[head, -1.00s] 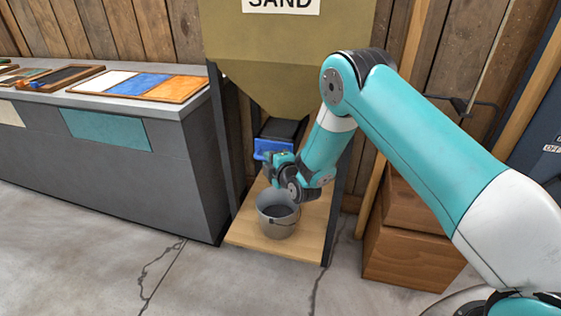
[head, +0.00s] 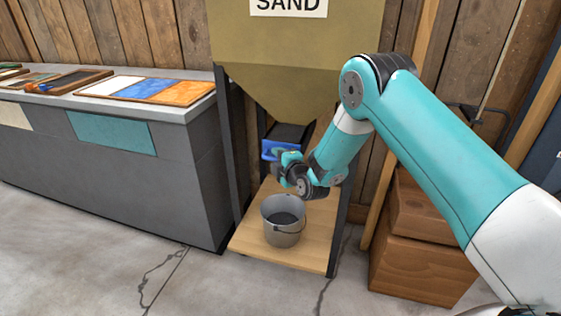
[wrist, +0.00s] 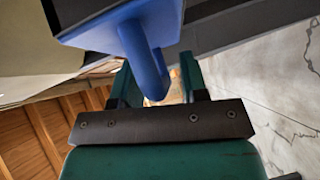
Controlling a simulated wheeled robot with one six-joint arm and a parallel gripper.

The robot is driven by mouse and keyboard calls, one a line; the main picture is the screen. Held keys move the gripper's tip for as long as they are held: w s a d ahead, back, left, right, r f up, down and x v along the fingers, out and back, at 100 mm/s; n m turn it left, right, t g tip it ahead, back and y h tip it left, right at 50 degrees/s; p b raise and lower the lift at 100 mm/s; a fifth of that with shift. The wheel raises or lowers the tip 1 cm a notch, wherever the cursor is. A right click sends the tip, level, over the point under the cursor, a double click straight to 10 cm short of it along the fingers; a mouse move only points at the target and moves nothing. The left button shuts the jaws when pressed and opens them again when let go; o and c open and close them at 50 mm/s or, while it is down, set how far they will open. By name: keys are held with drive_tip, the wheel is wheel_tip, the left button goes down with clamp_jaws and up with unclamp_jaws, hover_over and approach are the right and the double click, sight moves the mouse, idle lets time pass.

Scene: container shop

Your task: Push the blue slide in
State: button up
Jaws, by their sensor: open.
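The blue slide (head: 279,151) sits at the dark outlet under the sand hopper (head: 300,75). In the wrist view the slide (wrist: 100,25) shows at the top, with its blue handle (wrist: 146,62) hanging down between the fingers. My gripper (wrist: 160,85) is open around the handle, one finger on each side. I cannot tell whether either finger touches it. In the head view my gripper (head: 284,163) is just below and in front of the slide and hides part of it. A grey metal bucket (head: 284,232) stands below on a wooden board (head: 250,239), with dark grey contents.
A grey counter (head: 185,180) with colour sample trays (head: 150,88) stands to the left. Dark hopper legs (head: 228,160) flank the outlet. Wooden boxes (head: 415,260) stand to the right, by the wooden wall. The concrete floor in front is clear.

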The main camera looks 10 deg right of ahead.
drive_tip(key=b+v, duration=1.3)
drive_tip(key=v, duration=0.4)
drive_tip(key=shift+s+b, duration=0.15)
drive_tip(key=shift+b, duration=0.25)
drive_tip(key=shift+r, duration=0.1)
